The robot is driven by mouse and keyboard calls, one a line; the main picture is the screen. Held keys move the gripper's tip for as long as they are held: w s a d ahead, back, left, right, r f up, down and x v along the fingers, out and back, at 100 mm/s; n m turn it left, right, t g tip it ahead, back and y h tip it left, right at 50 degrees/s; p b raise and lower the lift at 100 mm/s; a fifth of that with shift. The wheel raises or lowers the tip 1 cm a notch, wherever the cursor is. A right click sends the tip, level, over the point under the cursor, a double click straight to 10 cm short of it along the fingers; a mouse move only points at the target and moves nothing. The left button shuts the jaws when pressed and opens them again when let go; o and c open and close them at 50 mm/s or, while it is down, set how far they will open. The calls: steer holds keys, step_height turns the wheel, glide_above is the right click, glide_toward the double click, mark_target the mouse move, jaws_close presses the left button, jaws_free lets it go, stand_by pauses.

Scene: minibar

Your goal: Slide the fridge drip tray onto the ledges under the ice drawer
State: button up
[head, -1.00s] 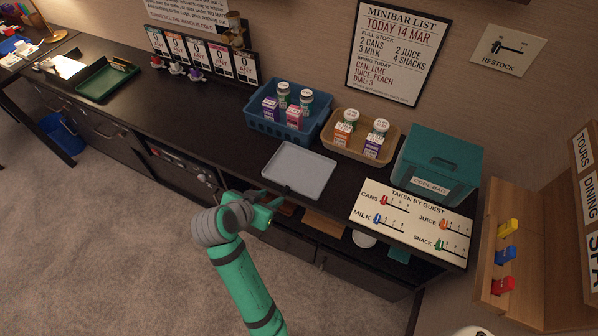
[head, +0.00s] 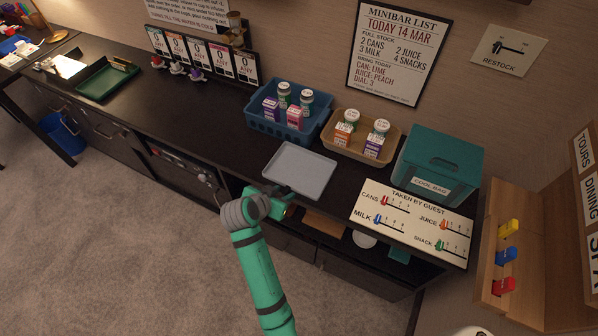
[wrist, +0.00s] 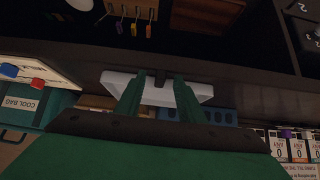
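The drip tray is a flat pale grey tray (head: 301,171) with a raised rim, lying on the dark counter near its front edge. It also shows in the wrist view (wrist: 158,91), just beyond my fingers. A small dark tab (wrist: 160,77) shows at the tray's near edge, between the fingers. My gripper (head: 284,191) is at the tray's front edge, and its fingers (wrist: 157,92) are apart in the wrist view. Whether they touch the tray or tab cannot be told. The ice drawer and ledges cannot be made out; an under-counter compartment (head: 187,166) left of my arm is partly in view.
A blue basket (head: 262,123) and a tan basket (head: 338,149) of bottles and cartons stand behind the tray. A teal cool bag (head: 437,160) and a white counter board (head: 410,222) are to the right. The counter left of the tray is clear up to a green tray (head: 104,80).

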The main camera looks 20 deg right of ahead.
steer(key=shift+d+f, duration=0.1)
jaws_close()
steer(key=shift+w, duration=0.1)
